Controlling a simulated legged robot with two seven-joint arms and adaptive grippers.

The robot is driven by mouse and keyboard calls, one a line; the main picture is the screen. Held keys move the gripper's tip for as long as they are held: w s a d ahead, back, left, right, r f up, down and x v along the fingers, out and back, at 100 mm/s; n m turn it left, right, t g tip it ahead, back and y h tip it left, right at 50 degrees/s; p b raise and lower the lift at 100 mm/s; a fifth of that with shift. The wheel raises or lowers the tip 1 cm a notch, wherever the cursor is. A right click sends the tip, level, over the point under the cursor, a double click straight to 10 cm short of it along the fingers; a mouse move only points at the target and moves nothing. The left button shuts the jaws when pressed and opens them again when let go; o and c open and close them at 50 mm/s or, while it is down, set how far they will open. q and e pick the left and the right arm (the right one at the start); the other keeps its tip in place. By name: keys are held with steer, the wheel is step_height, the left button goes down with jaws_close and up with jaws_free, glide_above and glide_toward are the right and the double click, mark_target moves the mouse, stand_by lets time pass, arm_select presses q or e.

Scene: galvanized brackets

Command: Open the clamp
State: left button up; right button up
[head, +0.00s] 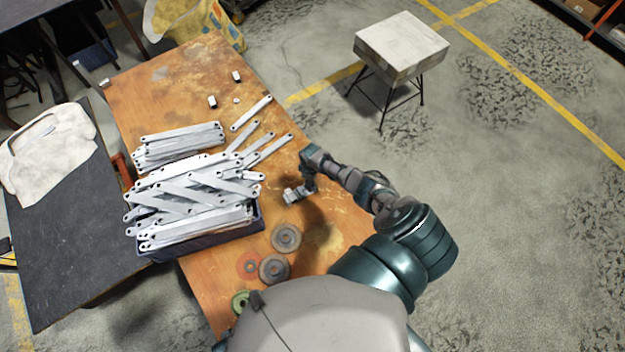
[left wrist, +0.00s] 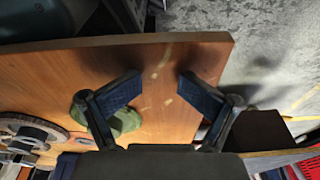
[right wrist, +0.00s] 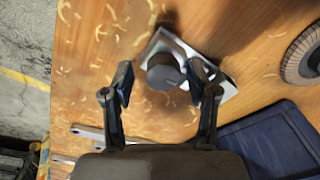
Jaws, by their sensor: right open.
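The clamp (head: 297,193) is a small pale metal piece on the wooden table near its right edge. In the right wrist view the clamp (right wrist: 218,92) shows a light plate with a dark round knob (right wrist: 163,70) on top. My right gripper (right wrist: 159,78) is open, with its fingertips on either side of the knob; contact cannot be told. In the head view my right gripper (head: 308,180) is just beside the clamp, partly hiding it. My left gripper (left wrist: 153,88) is open and empty over the table's edge, and is not visible in the head view.
A dark blue bin (head: 205,241) heaped with galvanized brackets (head: 195,190) stands left of the clamp. Grinding discs (head: 286,237) and a green disc (head: 241,303) lie toward me. A stool (head: 401,46) stands on the floor.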

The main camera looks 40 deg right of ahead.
arm_select(q)
steer(key=shift+w+r+p, duration=0.25)
steer(key=shift+r+p, duration=0.55)
steer(key=shift+r, duration=0.3)
arm_select(e)
steer(key=m, duration=0.6)
steer(key=shift+r, duration=0.1)
arm_select(q)
steer(key=shift+w+r+p, duration=0.1)
steer(key=shift+r+p, duration=0.25)
steer(key=shift+r, duration=0.05)
arm_select(e)
steer(key=m, duration=0.5)
arm_select(q)
steer(key=shift+r, duration=0.1)
arm_select(e)
steer(key=shift+a, duration=0.15)
steer(key=c, duration=1.1)
